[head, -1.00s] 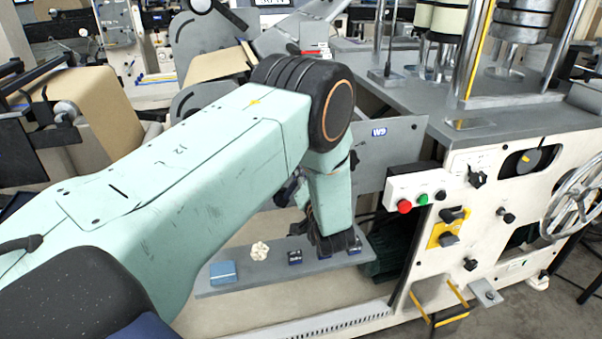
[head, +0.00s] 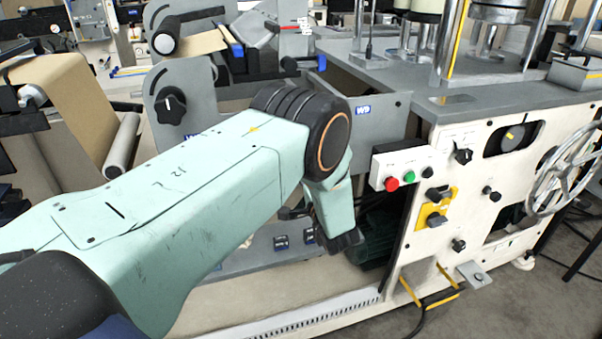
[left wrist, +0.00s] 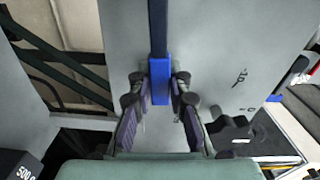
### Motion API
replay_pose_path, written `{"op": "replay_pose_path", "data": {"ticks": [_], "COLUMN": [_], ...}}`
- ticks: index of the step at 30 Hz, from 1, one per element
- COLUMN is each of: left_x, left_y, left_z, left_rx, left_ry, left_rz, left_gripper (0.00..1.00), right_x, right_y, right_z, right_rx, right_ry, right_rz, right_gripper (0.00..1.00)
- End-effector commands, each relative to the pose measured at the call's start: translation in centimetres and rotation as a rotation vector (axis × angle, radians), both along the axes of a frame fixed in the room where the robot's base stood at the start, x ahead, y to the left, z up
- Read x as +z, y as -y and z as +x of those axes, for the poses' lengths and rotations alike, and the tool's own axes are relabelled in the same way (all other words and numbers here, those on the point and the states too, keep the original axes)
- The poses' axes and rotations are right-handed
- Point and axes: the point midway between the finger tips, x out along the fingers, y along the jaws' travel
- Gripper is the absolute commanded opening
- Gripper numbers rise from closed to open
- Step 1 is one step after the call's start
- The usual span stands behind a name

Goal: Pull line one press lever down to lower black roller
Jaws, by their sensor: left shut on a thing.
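My left arm comes in from the left in the head view and bends down to my left gripper (head: 338,243), beside the machine's grey panel. The arm hides part of the contact there. In the left wrist view a lever with a dark shaft and a blue handle (left wrist: 160,82) runs down from the top edge in front of a grey plate. My left gripper (left wrist: 162,98) is shut on the blue handle, with a finger on each side. I cannot make out the black roller for certain. My right gripper is not in view.
A white machine front with a red button (head: 391,184), a yellow switch plate (head: 437,210) and a handwheel (head: 562,178) stands right. A grey plate with a black knob (head: 171,106) stands behind my arm. A kraft paper roll (head: 62,85) is at left.

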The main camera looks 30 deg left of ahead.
Motion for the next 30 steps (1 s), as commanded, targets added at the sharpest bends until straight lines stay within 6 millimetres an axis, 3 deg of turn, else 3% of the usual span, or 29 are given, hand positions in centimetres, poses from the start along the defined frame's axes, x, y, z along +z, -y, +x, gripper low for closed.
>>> {"op": "replay_pose_path", "data": {"ticks": [6, 25, 26, 30], "left_x": [-1.16, -1.49, -1.5, -1.45], "left_y": [-0.24, -0.31, -0.3, -0.25], "left_z": [-0.18, -0.24, -0.24, -0.19], "left_rx": [0.009, 0.01, 0.01, 0.008], "left_ry": [-0.07, -0.106, -0.106, -0.104], "left_rz": [0.055, 0.084, 0.084, 0.083], "left_gripper": [0.0, 0.0, 0.19, 0.31], "right_x": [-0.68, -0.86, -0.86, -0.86], "right_y": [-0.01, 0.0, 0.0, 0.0], "right_z": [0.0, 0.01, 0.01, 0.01], "right_rx": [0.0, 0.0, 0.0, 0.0], "right_ry": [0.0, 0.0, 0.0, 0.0], "right_rz": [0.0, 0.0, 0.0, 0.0], "right_gripper": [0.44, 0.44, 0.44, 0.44]}}
